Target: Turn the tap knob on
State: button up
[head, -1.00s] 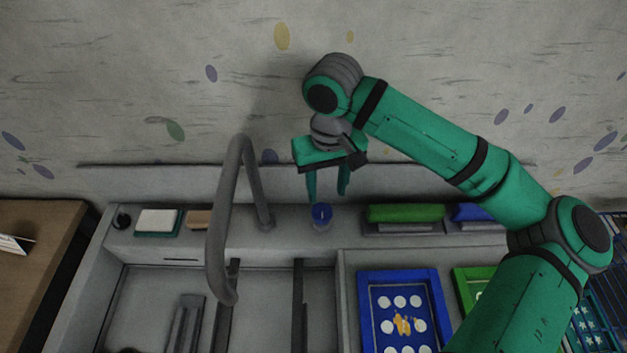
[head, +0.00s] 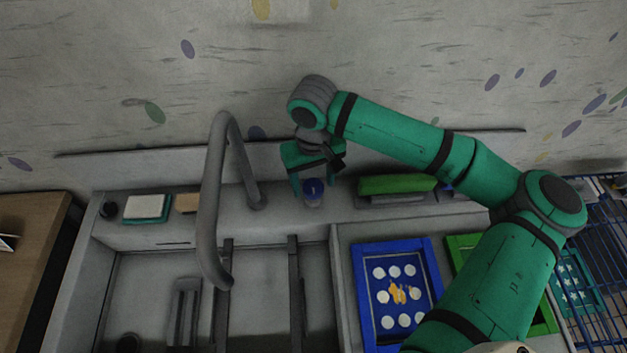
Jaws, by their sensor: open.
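The tap knob (head: 313,190) is a small round knob with a blue top on the ledge behind the sink, right of the tap's base. The grey tap spout (head: 212,190) arches up and forward over the sink basin. My gripper (head: 314,180) points down at the knob with its fingers open. One finger shows left of the knob and the other to its right, partly behind the knob. I cannot tell whether either finger touches it.
A green block (head: 397,185) lies on the ledge to the right. A white sponge-like block (head: 146,206) lies at left. A blue framed screen (head: 430,262) and a green frame (head: 462,245) are at front right. The wall is close behind the ledge.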

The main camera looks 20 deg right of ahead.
jog(key=shift+f, duration=0.15)
jog(key=shift+c, duration=0.7)
jog(key=c, duration=0.9)
jog(key=shift+c, duration=0.2)
